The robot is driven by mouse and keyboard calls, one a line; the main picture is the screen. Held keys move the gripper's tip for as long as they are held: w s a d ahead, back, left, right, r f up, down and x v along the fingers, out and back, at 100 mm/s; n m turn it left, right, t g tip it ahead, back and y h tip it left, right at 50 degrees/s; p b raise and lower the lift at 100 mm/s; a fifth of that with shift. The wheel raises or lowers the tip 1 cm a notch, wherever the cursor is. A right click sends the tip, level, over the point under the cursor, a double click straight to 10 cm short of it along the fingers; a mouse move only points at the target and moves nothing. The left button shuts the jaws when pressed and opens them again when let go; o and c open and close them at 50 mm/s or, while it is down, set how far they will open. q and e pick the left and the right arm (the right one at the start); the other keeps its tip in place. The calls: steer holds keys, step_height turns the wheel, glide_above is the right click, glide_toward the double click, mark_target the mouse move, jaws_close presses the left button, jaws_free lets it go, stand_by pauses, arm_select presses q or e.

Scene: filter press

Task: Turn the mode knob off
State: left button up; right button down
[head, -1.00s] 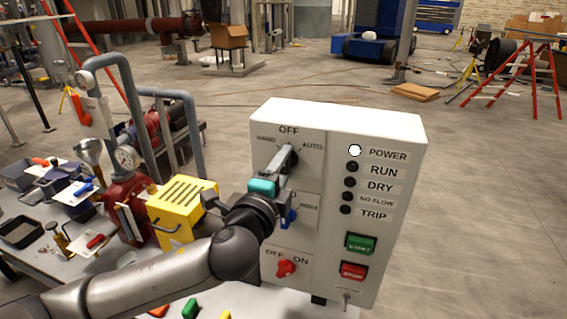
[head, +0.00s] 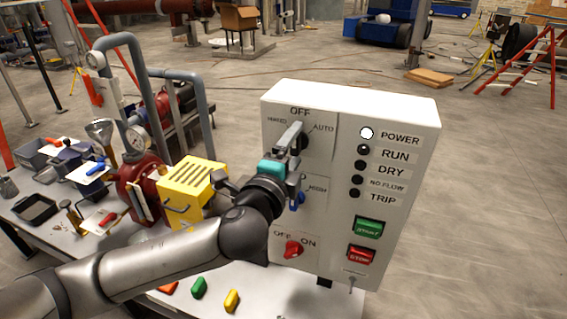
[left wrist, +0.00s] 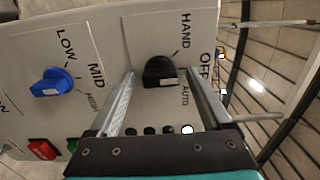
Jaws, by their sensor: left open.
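The black mode knob (left wrist: 160,72) is on the control panel (head: 350,95), with HAND, OFF and AUTO labels around it. In the head view the knob (head: 305,143) is partly hidden by my left gripper (head: 296,138). In the left wrist view my left gripper (left wrist: 160,84) is open, with one finger on each side of the knob. Gaps show between the knob and both fingers. I cannot tell for sure which label the knob points to. My right gripper is not in view.
Below the mode knob are a blue LOW/MID/HIGH knob (left wrist: 52,82) and a red OFF/ON knob (head: 292,249). The white POWER lamp (head: 367,133) is lit; green and red buttons sit lower right. A yellow box (head: 190,188) and pump parts stand left on the table.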

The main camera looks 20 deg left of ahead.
arm_select(q)
steer(key=s+p, duration=0.4)
steer(key=s, duration=1.1)
steer(key=shift+a, duration=0.25)
